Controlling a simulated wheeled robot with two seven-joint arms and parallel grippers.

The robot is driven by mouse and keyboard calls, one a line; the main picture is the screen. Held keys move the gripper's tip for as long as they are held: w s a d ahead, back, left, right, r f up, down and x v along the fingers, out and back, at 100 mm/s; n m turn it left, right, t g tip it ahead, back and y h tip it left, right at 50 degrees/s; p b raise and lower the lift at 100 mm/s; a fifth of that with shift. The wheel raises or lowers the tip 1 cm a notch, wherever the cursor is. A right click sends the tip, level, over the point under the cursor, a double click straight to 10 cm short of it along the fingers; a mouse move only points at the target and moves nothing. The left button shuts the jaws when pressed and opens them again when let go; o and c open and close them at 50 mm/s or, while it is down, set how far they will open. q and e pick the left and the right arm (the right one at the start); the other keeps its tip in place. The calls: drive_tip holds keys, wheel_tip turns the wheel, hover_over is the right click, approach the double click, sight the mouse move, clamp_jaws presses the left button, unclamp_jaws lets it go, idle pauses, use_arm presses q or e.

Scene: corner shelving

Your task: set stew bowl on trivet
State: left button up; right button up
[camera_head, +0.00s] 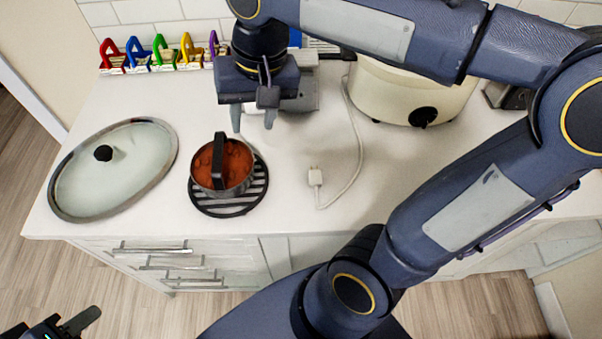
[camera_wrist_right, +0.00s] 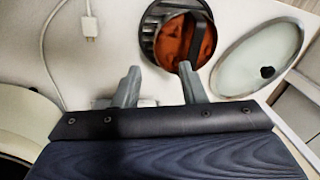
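The stew bowl (camera_head: 231,187), a dark metal bowl with reddish-orange stew and a black arched handle, stands upright on the round black slatted trivet (camera_head: 228,209). It looks off-centre, toward the trivet's back left. In the right wrist view the bowl (camera_wrist_right: 185,42) covers much of the trivet (camera_wrist_right: 150,28). My right gripper (camera_head: 253,121) is open and empty, behind and slightly right of the bowl, apart from its handle. Both its fingers (camera_wrist_right: 158,72) show spread in the wrist view. My left gripper (camera_head: 62,326) is partly cut off at the bottom left, away from the counter.
A glass lid (camera_head: 120,172) lies left of the bowl. A white cable with a plug (camera_head: 315,177) lies to the right, leading toward a cream cooker (camera_head: 400,92). Colourful letter ornaments (camera_head: 160,52) stand at the back wall. The counter's front edge is close to the trivet.

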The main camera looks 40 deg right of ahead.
drive_tip(key=s+d+f+n+t+y, duration=0.2)
drive_tip(key=s+d+f+t, duration=0.1)
drive_tip(key=s+f, duration=0.7)
drive_tip(key=shift+s+t, duration=0.2)
drive_tip(key=shift+t, duration=0.4)
idle(0.3)
